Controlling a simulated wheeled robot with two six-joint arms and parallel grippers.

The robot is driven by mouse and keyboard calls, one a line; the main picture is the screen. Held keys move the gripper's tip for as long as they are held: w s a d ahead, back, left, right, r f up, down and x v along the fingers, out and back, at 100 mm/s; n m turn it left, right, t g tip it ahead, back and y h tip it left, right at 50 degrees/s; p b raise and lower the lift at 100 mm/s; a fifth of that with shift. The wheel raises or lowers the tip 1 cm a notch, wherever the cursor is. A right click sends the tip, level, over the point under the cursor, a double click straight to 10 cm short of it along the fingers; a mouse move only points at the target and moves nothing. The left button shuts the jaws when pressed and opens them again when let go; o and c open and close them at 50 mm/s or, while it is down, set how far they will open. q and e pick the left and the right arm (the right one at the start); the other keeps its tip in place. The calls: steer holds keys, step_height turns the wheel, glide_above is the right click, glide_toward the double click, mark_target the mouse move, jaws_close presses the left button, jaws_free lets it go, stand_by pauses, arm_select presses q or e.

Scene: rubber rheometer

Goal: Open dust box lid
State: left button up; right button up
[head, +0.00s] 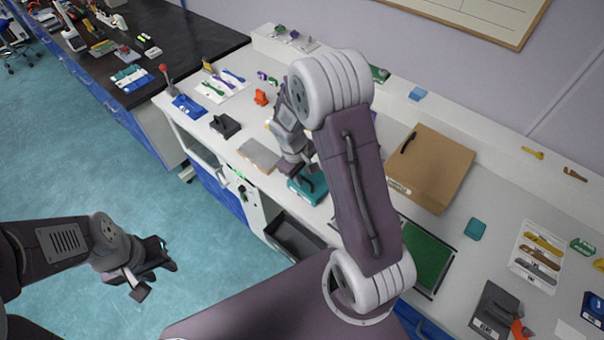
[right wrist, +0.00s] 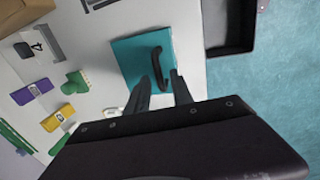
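A teal lid (right wrist: 130,62) with a black arched handle (right wrist: 157,66) lies on the white bench in the right wrist view. It also shows as a teal piece (head: 308,188) in the head view, partly hidden by my right arm. My right gripper (right wrist: 163,78) is above the lid with its two fingers apart. The near end of the handle shows between the fingertips; I cannot tell whether they touch it. My left gripper (head: 153,280) hangs over the floor at the left, open and empty, far from the lid.
A dark open bin (head: 296,238) sits below the bench edge beside the lid. A brown box (head: 431,168) with a black handle stands to the right. A purple block (right wrist: 32,91), a yellow block (right wrist: 58,118) and a green piece (right wrist: 76,82) lie near the lid.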

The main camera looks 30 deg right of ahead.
jaws_close()
stand_by(1.2)
